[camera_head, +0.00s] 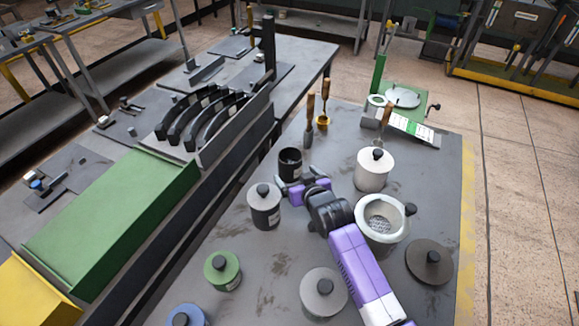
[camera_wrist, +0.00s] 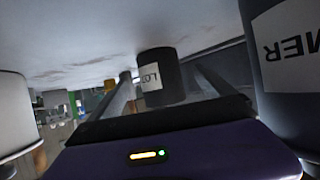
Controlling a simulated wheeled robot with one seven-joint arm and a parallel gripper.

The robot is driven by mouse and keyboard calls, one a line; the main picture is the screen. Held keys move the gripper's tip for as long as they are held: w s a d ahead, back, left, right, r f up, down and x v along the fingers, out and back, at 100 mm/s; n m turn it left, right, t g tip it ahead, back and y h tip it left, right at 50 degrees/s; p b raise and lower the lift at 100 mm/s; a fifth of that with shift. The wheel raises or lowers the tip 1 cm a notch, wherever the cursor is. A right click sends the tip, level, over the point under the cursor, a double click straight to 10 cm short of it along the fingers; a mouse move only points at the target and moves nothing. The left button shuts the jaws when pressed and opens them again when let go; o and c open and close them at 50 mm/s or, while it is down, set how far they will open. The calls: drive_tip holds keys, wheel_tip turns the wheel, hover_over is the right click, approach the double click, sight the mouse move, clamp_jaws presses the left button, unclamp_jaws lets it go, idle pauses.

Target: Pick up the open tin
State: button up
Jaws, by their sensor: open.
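A small dark tin (camera_head: 290,165) with an open, dark top stands upright on the grey table in the head view. In the wrist view the dark tin (camera_wrist: 168,76) shows a white label and appears upside down. My gripper (camera_head: 297,181) is low at the table just in front of it. Its fingers (camera_wrist: 163,88) are open, one on each side of the tin's line, and I cannot tell whether they touch it. A larger white-rimmed open pot (camera_head: 366,229) holding something grainy or mesh-like stands right of my arm.
A lidded dark tin (camera_head: 266,215) stands close left of my gripper; its side fills the right of the wrist view (camera_wrist: 270,90). A lidded white tin (camera_head: 372,175) stands right. Green (camera_head: 222,270) and grey (camera_head: 323,293) lidded tins and a round lid (camera_head: 429,262) are nearer.

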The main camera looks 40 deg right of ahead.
sight(295, 171)
drive_tip(key=shift+r+p+x, duration=0.15)
drive_tip(key=shift+p+x, duration=0.15)
drive_tip(key=shift+x, duration=0.9)
drive_tip(key=shift+r+p+x, duration=0.1)
drive_tip(key=shift+p+x, duration=0.15)
drive_tip(key=shift+x, duration=0.95)
drive_tip(key=shift+d, duration=0.15)
drive_tip(key=c, duration=1.6)
drive_tip(key=shift+w, duration=0.1)
drive_tip(key=shift+c, duration=0.8)
drive_tip(key=shift+r, duration=0.15)
